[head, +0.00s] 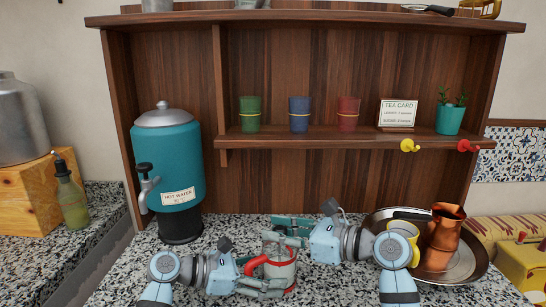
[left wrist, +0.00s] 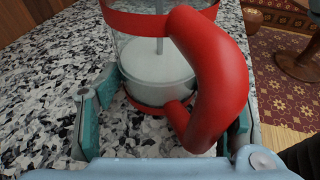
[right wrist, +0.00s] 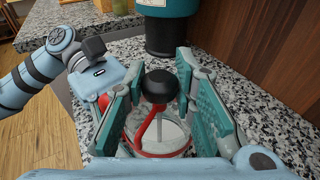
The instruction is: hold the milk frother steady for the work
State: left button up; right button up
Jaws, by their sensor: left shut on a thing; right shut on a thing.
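The milk frother (head: 280,268) is a clear glass jug with red bands, a red handle and pale contents, upright on the speckled counter. Its red handle (left wrist: 212,75) fills the middle of the left wrist view. Its black top knob (right wrist: 160,86) shows in the right wrist view; in the head view my right gripper hides it. My left gripper (head: 262,280) is shut on the frother low down, fingers on either side of the jug. My right gripper (head: 292,230) is shut on the frother from above, its pads (right wrist: 160,100) on either side of the top.
A teal hot water urn (head: 180,165) stands behind left. A metal tray (head: 465,268) at right holds a copper jug (head: 444,235) and a yellow cup (head: 404,232). A shelf (head: 350,140) behind carries green, blue and red cups, a tea card and a plant. The counter between urn and frother is clear.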

dwell(0.3)
jog(key=shift+r, duration=3.15)
jog(key=shift+f, duration=2.85)
jog(key=shift+r, duration=2.9)
jog(key=o, duration=0.8)
